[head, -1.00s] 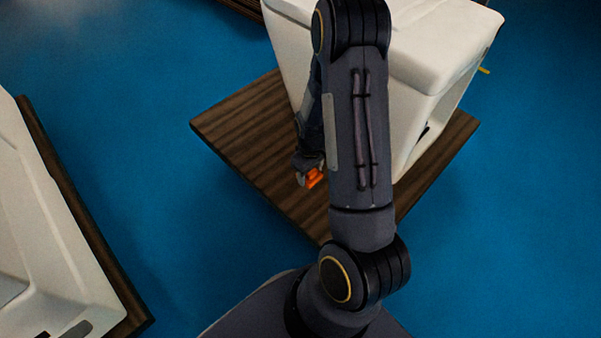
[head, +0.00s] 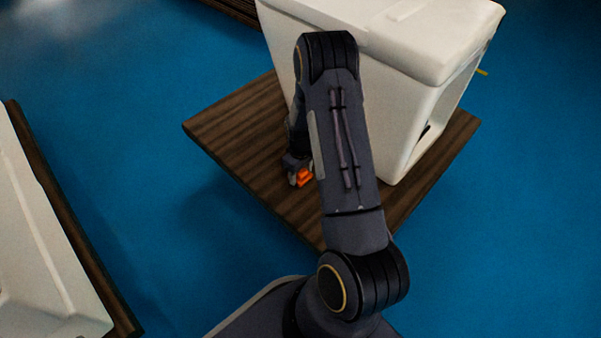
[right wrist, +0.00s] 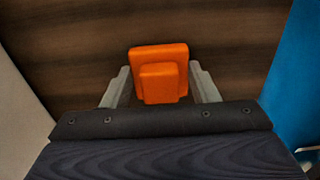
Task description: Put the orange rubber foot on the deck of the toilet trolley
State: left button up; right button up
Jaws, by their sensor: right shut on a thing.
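The orange rubber foot (head: 305,178) is a small stepped block. It also shows in the right wrist view (right wrist: 160,75) between the two grey fingers. My right gripper (head: 299,177) is shut on it, over the brown wooden deck of the toilet trolley (head: 235,128), in front of the white toilet. In the right wrist view my right gripper (right wrist: 162,88) has a finger on each side of the foot, with the deck behind it. I cannot tell whether the foot touches the deck. My left gripper is not in view.
The white toilet body (head: 400,60) stands on the deck's far right part. Another white unit (head: 40,250) on a wooden board is at the left. The blue floor (head: 170,240) between them is clear. The deck's left corner is bare.

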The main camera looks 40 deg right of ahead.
jog(key=shift+f, duration=0.15)
jog(key=o, duration=1)
jog(key=shift+o, duration=0.2)
